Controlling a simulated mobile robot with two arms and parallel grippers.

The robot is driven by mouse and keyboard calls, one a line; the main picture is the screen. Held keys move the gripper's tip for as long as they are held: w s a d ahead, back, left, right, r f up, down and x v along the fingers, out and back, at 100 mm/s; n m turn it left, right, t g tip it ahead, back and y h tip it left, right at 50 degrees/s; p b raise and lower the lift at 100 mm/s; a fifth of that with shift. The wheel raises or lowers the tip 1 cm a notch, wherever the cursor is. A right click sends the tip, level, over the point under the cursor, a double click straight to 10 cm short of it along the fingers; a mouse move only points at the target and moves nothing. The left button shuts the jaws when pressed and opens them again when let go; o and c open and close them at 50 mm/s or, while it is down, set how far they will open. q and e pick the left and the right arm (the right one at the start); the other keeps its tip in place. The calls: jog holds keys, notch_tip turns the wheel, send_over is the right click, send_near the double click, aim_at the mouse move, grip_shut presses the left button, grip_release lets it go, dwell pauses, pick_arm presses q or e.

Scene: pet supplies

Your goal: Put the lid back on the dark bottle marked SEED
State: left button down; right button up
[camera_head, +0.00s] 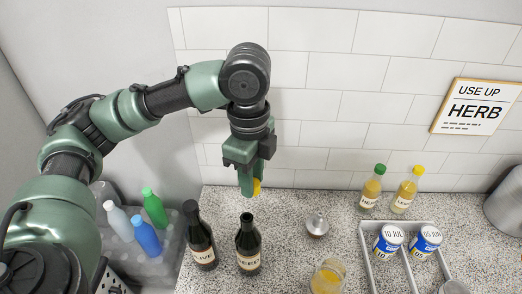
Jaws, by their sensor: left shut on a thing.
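The dark bottle marked SEED (248,241) stands upright on the speckled counter; only "EED" reads clearly on its label. No lid shows on its dark neck. My left gripper (251,184) points down above this bottle and is shut on a small yellow thing, which looks like a lid (257,187). The fingers hide most of it. It is apart from the bottle's mouth. My right gripper is not in view.
Close left stands another dark bottle (201,240), its label reading "LIVE". A small metal-topped container (317,225) and a glass jar (327,277) stand to the right. Farther right are green-capped (371,190) and yellow-capped (406,192) bottles and a divided tray (371,279) with tins.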

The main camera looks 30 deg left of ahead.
pick_arm(q)
jog(key=shift+m, duration=0.4)
jog(key=s+f+b, duration=0.1)
jog(key=b, duration=0.1)
jog(key=s+f+b, duration=0.1)
jog(key=s+b, duration=0.1)
jog(key=b, duration=0.1)
jog(key=shift+s+d+f, duration=0.2)
jog(key=shift+f, duration=1.15)
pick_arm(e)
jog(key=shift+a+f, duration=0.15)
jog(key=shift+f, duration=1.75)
pick_arm(q)
jog(key=shift+p, duration=0.85)
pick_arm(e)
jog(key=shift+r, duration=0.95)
pick_arm(q)
jog(key=shift+f+p, duration=0.15)
jog(key=shift+p, duration=1.15)
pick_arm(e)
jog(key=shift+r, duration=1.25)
pick_arm(q)
jog(key=c, duration=0.5)
grip_release()
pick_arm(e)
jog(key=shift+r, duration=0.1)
